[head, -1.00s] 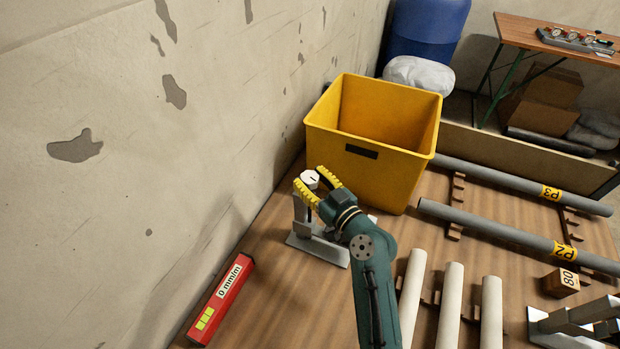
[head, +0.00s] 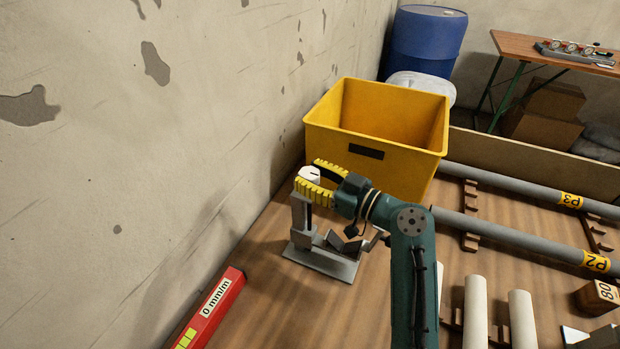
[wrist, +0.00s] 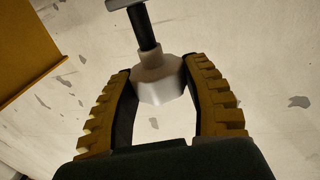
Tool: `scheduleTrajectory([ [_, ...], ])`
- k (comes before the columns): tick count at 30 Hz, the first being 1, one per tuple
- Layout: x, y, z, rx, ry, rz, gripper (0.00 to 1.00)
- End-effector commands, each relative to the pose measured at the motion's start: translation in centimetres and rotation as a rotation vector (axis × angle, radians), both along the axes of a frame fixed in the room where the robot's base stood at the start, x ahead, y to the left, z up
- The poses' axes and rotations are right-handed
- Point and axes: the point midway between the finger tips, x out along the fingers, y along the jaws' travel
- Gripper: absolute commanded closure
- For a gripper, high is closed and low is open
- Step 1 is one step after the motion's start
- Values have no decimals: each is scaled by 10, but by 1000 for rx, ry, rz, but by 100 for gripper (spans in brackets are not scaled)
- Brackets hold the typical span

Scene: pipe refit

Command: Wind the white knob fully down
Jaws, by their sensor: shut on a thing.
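The white knob (head: 309,174) sits on top of a grey metal stand (head: 325,262) on the wooden floor, beside the wall. My gripper (head: 314,178) is shut on the knob, with one yellow-padded finger on each side of it. In the wrist view the knob (wrist: 160,80) is faceted and lies between the two fingers (wrist: 160,88), with a dark threaded shaft (wrist: 144,28) running from it to a grey metal part. The fingers hide part of the knob and of the stand's upper part in the head view.
A yellow bin (head: 375,150) stands just behind my gripper. A red level (head: 212,310) marked "0 mm/m" lies front left near the wall. Grey pipes (head: 515,242) and upright-looking pale pipes (head: 475,312) lie to the right. A blue barrel (head: 426,45) and a bench (head: 545,50) are behind.

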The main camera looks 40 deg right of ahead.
Motion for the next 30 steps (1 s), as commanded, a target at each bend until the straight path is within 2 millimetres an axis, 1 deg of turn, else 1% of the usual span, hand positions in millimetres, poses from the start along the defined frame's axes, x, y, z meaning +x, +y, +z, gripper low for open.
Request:
scheduleTrajectory([
  [1,0,0,-1,1,3,0,87],
  [2,0,0,-1,1,3,0,49],
  [3,0,0,-2,1,3,0,41],
  [6,0,0,-1,2,2,0,22],
  [14,0,0,-1,1,1,-1,22],
  [17,-5,-1,-1,1,0,-3,22],
  [20,-20,-5,-1,2,0,-3,22],
  [27,-80,-16,-1,2,0,-6,22],
  [30,-100,-20,-1,2,1,-5,22],
])
